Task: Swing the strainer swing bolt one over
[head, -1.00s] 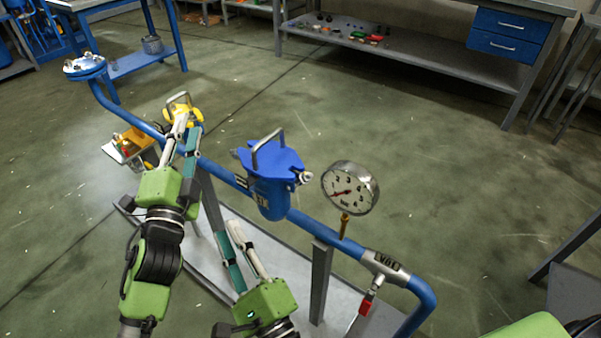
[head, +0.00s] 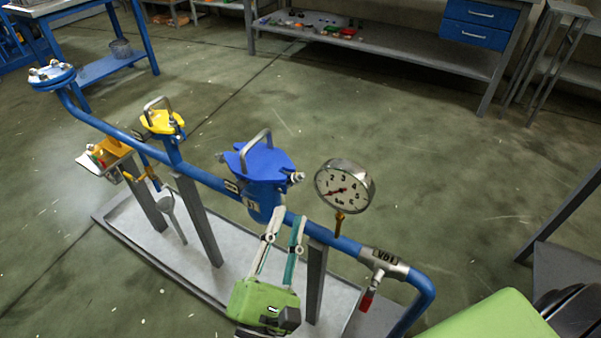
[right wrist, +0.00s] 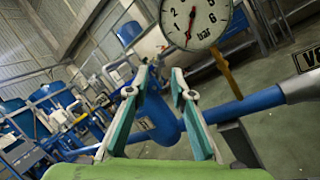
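The blue strainer (head: 268,193) stands on the blue pipe, with a flat blue lid (head: 262,163) and an arched metal handle on top. A small metal swing bolt (head: 297,177) shows at the lid's right side and another (head: 222,157) at its left. My right gripper (head: 290,212) is open and empty, its fingertips just below and in front of the strainer body; I cannot tell whether they touch. In the right wrist view its two fingers (right wrist: 160,70) stand apart, with the blue strainer body (right wrist: 157,118) between and beyond them. My left gripper is out of view.
A pressure gauge (head: 344,187) rises close right of the strainer. A valve with a red handle (head: 367,299) is farther right.

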